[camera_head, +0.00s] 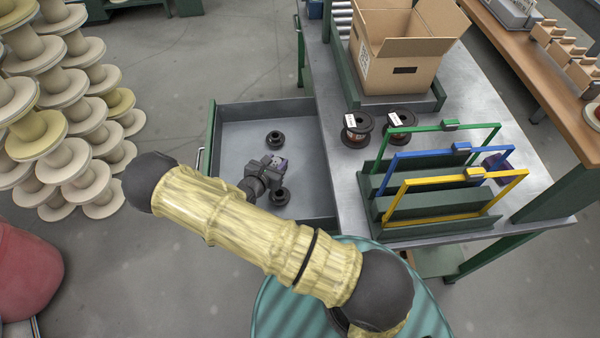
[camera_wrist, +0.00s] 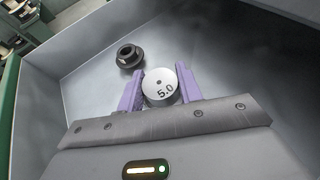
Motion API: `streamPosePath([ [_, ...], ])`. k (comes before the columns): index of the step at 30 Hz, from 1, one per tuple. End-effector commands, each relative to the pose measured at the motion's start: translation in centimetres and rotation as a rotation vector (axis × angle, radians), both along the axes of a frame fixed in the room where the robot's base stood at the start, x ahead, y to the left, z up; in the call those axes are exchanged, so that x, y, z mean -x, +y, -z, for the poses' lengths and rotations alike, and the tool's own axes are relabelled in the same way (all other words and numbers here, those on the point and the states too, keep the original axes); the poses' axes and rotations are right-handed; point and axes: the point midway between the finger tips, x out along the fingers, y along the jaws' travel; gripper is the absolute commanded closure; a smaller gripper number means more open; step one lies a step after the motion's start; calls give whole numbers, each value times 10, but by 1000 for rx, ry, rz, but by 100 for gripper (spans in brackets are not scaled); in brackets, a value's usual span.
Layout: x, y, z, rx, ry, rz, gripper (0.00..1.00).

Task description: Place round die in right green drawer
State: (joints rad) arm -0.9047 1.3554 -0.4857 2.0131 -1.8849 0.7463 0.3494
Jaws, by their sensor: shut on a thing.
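The green drawer (camera_head: 235,128) with a grey inside is pulled open at the left of the metal table. Its grey floor (camera_wrist: 225,55) fills much of the wrist view. My gripper (camera_head: 279,163) is inside the drawer's outline. In the wrist view its purple fingers (camera_wrist: 159,82) are shut on a silver round die (camera_wrist: 160,92) marked 5.0. The die is mostly hidden in the head view. I cannot tell whether it touches the drawer floor. A black round piece (camera_head: 275,138) lies in the drawer beyond my gripper, and it also shows in the wrist view (camera_wrist: 130,57).
Another black round piece (camera_head: 281,197) lies in the drawer nearer my arm. On the table stand an open cardboard box (camera_head: 395,62), two copper spools (camera_head: 357,128) and a rack with green, blue and yellow frames (camera_head: 430,225). Stacked pale spools (camera_head: 75,130) stand at the left.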

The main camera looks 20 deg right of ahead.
Motion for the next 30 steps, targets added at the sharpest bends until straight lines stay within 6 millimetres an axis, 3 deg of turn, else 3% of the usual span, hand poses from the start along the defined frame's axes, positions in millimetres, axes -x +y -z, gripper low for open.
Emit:
streamPosePath([
  [1,-21,11,15,-4,-9,-43,95],
  [4,-56,32,17,-4,-10,-133,95],
  [9,-112,60,8,-4,-12,-279,95],
  [13,-144,75,-6,-3,-9,-372,95],
  [18,-164,88,-21,0,-4,-442,96],
  [30,-165,90,-21,2,0,-450,96],
])
